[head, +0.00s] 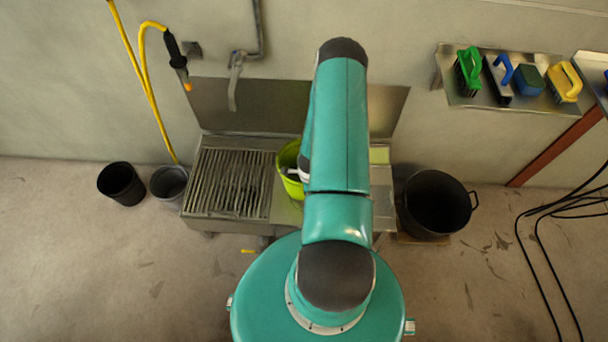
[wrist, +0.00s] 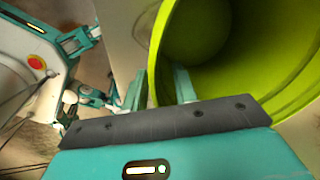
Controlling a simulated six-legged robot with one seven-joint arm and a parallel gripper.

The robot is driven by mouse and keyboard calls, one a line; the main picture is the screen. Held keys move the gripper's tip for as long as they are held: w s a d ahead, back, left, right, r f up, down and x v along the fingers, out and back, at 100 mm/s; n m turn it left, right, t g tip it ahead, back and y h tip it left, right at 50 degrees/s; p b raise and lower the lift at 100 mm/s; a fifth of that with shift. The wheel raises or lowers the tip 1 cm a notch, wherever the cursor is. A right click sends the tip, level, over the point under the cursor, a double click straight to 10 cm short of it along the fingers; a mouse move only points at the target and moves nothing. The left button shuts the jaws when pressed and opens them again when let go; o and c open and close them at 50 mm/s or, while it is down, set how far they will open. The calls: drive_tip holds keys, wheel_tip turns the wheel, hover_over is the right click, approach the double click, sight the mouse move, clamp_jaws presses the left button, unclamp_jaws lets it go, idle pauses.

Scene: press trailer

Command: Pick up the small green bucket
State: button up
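The small green bucket (head: 290,168) stands on the metal sink unit in the head view, partly hidden behind my arm. In the wrist view the bucket (wrist: 245,50) fills the upper right, its open mouth facing the camera, and looks empty where visible. My gripper (wrist: 159,84) straddles the bucket's rim and wall. One finger is outside the wall on the left and the other is inside the bucket. The fingers are apart, with a gap showing between the inner finger and the wall. My gripper is mostly hidden by my arm in the head view.
A slatted metal grate (head: 232,183) lies left of the bucket. A black bucket (head: 121,184), a grey bucket (head: 169,184) and a large black tub (head: 436,203) stand on the floor. A shelf (head: 487,100) holds brushes and a sponge. Black cables (head: 545,240) lie at right.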

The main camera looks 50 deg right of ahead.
drive_tip(key=shift+w+d+f, duration=0.1)
drive_tip(key=shift+f, duration=0.85)
drive_tip(key=shift+c, duration=0.2)
clamp_jaws()
idle(0.5)
